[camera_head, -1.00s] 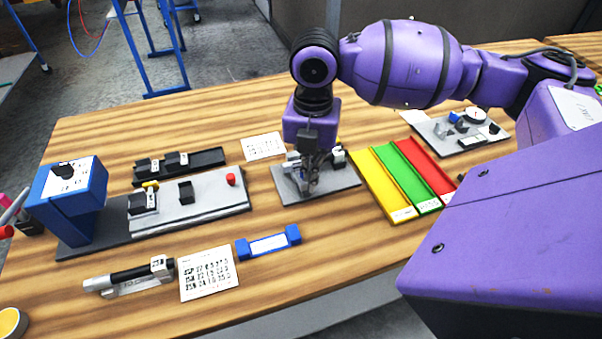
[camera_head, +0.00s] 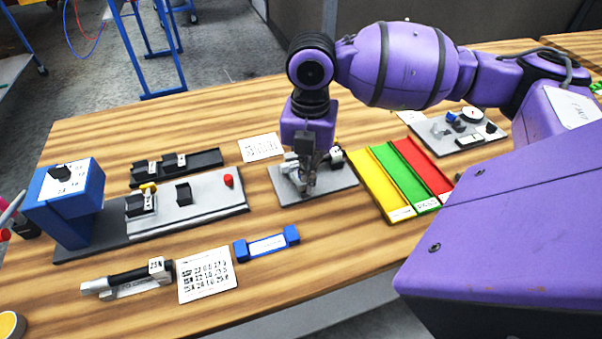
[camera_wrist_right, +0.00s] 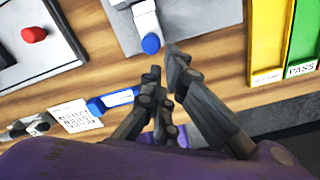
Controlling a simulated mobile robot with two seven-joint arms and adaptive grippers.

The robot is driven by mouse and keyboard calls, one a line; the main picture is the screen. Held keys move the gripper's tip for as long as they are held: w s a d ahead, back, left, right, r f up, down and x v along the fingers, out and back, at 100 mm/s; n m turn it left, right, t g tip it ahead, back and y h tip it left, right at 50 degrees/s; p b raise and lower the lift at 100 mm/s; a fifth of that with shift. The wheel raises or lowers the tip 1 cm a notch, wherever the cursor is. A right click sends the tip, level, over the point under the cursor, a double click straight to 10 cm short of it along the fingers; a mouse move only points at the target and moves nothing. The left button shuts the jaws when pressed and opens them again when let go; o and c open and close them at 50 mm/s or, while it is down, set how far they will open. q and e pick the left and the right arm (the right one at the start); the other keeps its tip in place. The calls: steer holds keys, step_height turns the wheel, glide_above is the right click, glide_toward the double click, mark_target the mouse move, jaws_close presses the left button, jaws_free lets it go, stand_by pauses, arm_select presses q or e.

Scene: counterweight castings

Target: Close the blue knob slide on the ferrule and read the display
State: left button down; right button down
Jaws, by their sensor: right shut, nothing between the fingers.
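A blue knob (camera_wrist_right: 151,43) sits at the near end of a pale slide body (camera_wrist_right: 146,22) on a grey plate in the right wrist view. My right gripper (camera_wrist_right: 164,65) is shut and empty, its fingertips close to the knob in that picture; I cannot tell whether they touch. In the head view the right gripper (camera_head: 309,188) points down over the same grey plate (camera_head: 335,191) and hides much of the slide and its knob. A small dark and white block (camera_head: 336,155) shows behind the gripper. I cannot make out the ferrule or any display reading. My left gripper is out of view.
Yellow (camera_head: 378,182), green and red trays lie right of the plate. A dial gauge stand (camera_head: 472,115) is behind them. A grey fixture with a red button (camera_head: 228,180) and a blue box (camera_head: 65,195) stand left. A printed card (camera_head: 207,274) and blue-ended block (camera_head: 267,243) lie in front.

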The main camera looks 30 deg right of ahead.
steer(key=shift+f, duration=0.15)
stand_by(0.3)
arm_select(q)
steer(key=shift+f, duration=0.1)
arm_select(e)
steer(key=shift+f, duration=1.55)
steer(key=shift+w, duration=0.1)
steer(key=shift+w+d, duration=0.15)
steer(key=shift+w, duration=0.55)
steer(key=shift+w+d, duration=0.15)
steer(key=shift+w, duration=0.5)
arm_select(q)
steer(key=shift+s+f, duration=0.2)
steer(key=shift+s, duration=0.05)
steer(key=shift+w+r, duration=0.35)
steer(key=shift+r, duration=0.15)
arm_select(e)
steer(key=shift+w+d+r, duration=0.1)
steer(key=shift+w+r, duration=0.05)
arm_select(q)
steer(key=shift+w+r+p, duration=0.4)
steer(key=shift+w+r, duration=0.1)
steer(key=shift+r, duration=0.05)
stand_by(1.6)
